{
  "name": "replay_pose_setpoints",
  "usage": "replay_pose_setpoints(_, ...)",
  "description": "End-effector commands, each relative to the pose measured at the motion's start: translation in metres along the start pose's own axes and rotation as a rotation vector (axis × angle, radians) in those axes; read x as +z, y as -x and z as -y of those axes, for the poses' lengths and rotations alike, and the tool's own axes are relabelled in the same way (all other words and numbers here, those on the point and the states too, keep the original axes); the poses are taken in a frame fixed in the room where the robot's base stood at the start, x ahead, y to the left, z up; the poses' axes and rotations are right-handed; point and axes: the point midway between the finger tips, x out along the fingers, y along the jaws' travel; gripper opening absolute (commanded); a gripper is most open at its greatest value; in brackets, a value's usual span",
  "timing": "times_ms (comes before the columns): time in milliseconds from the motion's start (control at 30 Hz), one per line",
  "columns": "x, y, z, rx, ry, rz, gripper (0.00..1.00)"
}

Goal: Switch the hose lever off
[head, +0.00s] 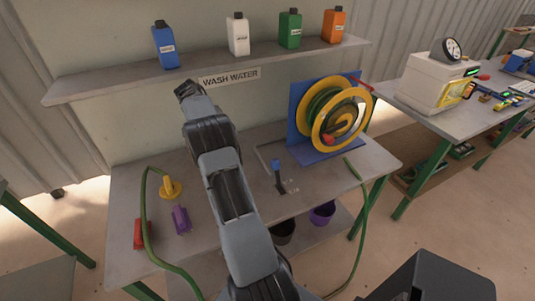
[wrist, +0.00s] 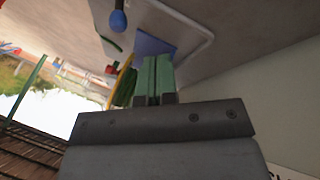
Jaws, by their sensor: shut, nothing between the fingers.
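The hose lever (head: 277,169) has a blue grip and a dark base. It stands upright on the grey table, left of and in front of the hose reel. In the wrist view its blue grip (wrist: 118,20) shows at the top. My gripper (head: 184,90) is up near the wall sign, well left of and above the lever, and apart from it. In the wrist view my gripper (wrist: 157,62) has its two green fingers together, with nothing between them. The small marks beside the lever are too small to read.
A yellow hose reel (head: 345,120) with a blue stand is at the table's right. A shelf (head: 110,80) with several bottles runs above. A yellow nozzle (head: 170,188), purple block (head: 181,220), red block (head: 141,234) and green hose (head: 148,220) lie at the left.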

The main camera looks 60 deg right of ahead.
Motion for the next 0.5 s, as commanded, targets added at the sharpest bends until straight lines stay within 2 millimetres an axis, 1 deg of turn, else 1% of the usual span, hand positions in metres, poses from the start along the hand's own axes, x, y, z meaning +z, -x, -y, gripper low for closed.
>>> replay_pose_setpoints(33,-0.016,-0.018,0.001,0.044,-0.073,0.006,0.00)
replay_pose_setpoints(100,-0.033,-0.039,0.001,0.096,-0.170,0.008,0.00)
replay_pose_setpoints(200,-0.049,-0.065,-0.002,0.155,-0.281,0.006,0.00)
replay_pose_setpoints(333,-0.060,-0.087,-0.006,0.206,-0.374,0.002,0.00)
replay_pose_setpoints(400,-0.064,-0.094,-0.008,0.221,-0.404,0.001,0.00)
replay_pose_setpoints(500,-0.066,-0.099,-0.009,0.232,-0.425,0.000,0.00)
